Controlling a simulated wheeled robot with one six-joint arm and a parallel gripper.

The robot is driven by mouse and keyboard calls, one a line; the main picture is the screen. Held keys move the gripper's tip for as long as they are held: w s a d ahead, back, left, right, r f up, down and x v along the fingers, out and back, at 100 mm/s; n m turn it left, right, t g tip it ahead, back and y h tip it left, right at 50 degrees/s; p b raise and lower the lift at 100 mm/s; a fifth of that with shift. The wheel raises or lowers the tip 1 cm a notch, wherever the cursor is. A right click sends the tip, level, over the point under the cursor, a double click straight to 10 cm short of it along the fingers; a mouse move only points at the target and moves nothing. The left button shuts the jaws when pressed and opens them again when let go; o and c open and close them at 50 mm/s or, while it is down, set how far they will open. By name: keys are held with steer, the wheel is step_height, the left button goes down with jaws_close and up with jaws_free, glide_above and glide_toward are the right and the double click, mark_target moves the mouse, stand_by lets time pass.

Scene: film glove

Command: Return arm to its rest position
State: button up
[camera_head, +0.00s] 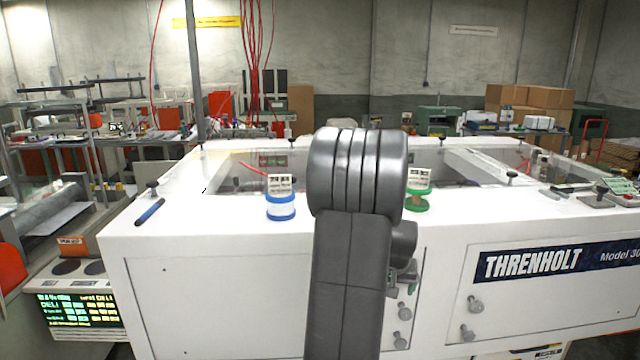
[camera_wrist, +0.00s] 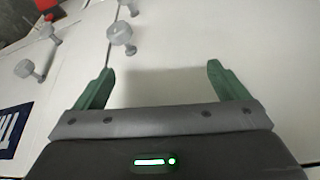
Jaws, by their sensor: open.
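My arm stands upright in the middle of the head view, folded in front of the white machine (camera_head: 210,300). I cannot tell the exact gap to the panel.
On the machine top are a blue-and-white spool (camera_head: 281,207), a green spool (camera_head: 417,201) and a blue pen (camera_head: 150,212). Grey knobs (camera_head: 403,312) stick out from the front panel; knobs (camera_wrist: 121,33) also show in the wrist view. Tools (camera_head: 620,190) lie at the far right.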

steer(key=shift+s+a+f, duration=0.1)
steer(key=shift+a+f, duration=0.3)
steer(key=shift+f, duration=0.4)
steer(key=shift+s+a+f, duration=0.1)
steer(key=shift+a+f, duration=0.3)
steer(key=shift+f, duration=0.4)
steer(key=shift+a+f, duration=0.4)
steer(key=shift+f, duration=0.4)
